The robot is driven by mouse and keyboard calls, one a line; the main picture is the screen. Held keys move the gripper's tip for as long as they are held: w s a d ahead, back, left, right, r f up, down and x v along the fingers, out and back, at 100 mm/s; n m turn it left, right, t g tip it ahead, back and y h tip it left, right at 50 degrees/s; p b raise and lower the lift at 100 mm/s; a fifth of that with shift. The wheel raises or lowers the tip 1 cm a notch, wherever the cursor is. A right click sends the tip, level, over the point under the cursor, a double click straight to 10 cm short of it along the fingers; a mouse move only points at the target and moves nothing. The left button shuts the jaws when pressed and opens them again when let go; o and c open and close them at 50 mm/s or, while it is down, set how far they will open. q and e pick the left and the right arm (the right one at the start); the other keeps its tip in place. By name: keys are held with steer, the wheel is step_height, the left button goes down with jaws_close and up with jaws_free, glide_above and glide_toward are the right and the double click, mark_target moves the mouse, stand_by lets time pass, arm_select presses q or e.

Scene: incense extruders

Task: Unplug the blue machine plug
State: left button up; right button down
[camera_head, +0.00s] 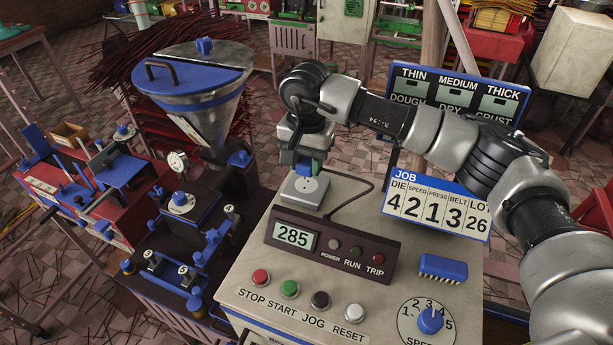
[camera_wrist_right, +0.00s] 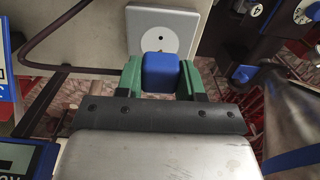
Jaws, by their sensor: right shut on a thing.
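The blue plug (camera_wrist_right: 160,73) sits between the green fingers of my right gripper (camera_wrist_right: 160,80) in the right wrist view. The gripper is shut on it. The round, pale socket face (camera_wrist_right: 158,36) on its square plate lies just beyond the plug, with a dark hole visible. In the head view my right gripper (camera_head: 303,163) points down over the socket box (camera_head: 305,190) on the cream console, with a bit of the blue plug showing between its fingers. I cannot tell from these frames whether the plug touches the socket. My left gripper is not in view.
The console carries a display box (camera_head: 330,247) reading 285, several push buttons and a blue speed knob (camera_head: 430,320). A job sign (camera_head: 436,204) stands at the right. The blue-lidded hopper (camera_head: 195,85) machine is at the left. A dark cable runs behind the socket box.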

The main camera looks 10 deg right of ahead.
steer(key=shift+r+p, duration=0.3)
steer(key=shift+r, duration=0.8)
